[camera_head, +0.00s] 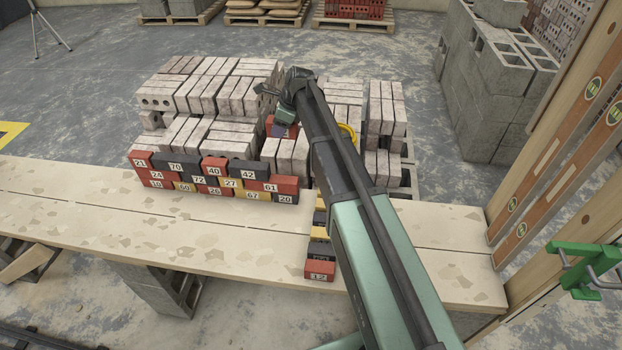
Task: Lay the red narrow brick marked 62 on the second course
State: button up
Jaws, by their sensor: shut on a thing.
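My gripper (283,118) is at the end of my arm, above and behind the right part of the numbered brick wall. It is shut on a red brick (269,125), which the gripper partly covers; no number can be read on it. The wall (214,170) of red, black and yellow bricks stands on the plank bench in stepped courses. Its upper bricks include 21, 70, 40 and 42. The red brick marked 61 (271,187) is at the right end of the middle course, above the bottom brick marked 20 (285,198).
A front-to-back row of loose bricks, with red brick 12 (319,271) nearest, lies right of the wall, partly behind my arm. Stacks of pale bricks (205,90) stand behind the bench (120,215). Wooden posts with levels (550,160) rise at the right. The bench's left part is clear.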

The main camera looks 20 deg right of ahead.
aim_at(279, 179)
jog(key=f+b, duration=0.6)
jog(key=f, duration=0.1)
jog(key=f+b, duration=0.6)
jog(key=b, duration=0.1)
jog(key=f+b, duration=0.7)
jog(key=shift+w+a+f, duration=0.1)
jog(key=shift+a+f, duration=0.2)
jog(key=shift+f, duration=0.05)
jog(key=shift+r, duration=0.3)
jog(key=shift+f, duration=0.2)
jog(key=o, duration=1.2)
jog(key=shift+r, duration=0.1)
